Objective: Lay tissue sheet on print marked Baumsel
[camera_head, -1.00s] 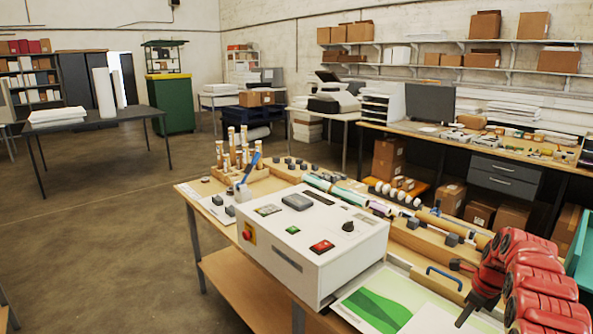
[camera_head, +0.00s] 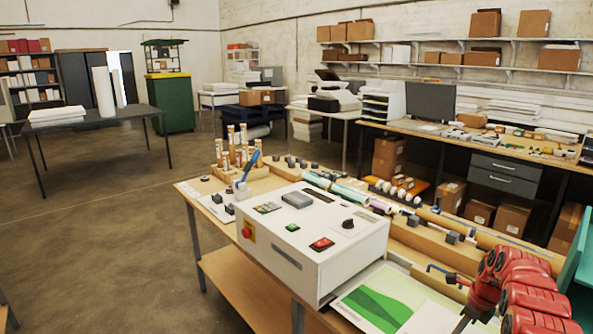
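A print with a green design (camera_head: 376,308) lies at the bottom, in front of the white laminator's control box (camera_head: 312,240). No name on it is readable. A pale white sheet (camera_head: 432,318) lies just right of the green, cut off by the frame's bottom edge. It may be the tissue sheet, but I cannot tell. My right gripper (camera_head: 466,322), dark at the end of the red arm, points down over the right side of that white sheet. Its fingertips are too small and cut off to show their opening or any hold. My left gripper is out of view.
Wooden and teal rolls (camera_head: 352,192) run along the laminator behind the box. A blue crank handle (camera_head: 442,270) sits close to my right arm. A teal bin (camera_head: 585,255) stands at the right edge. A rack of rolls (camera_head: 240,152) stands at the table's back left.

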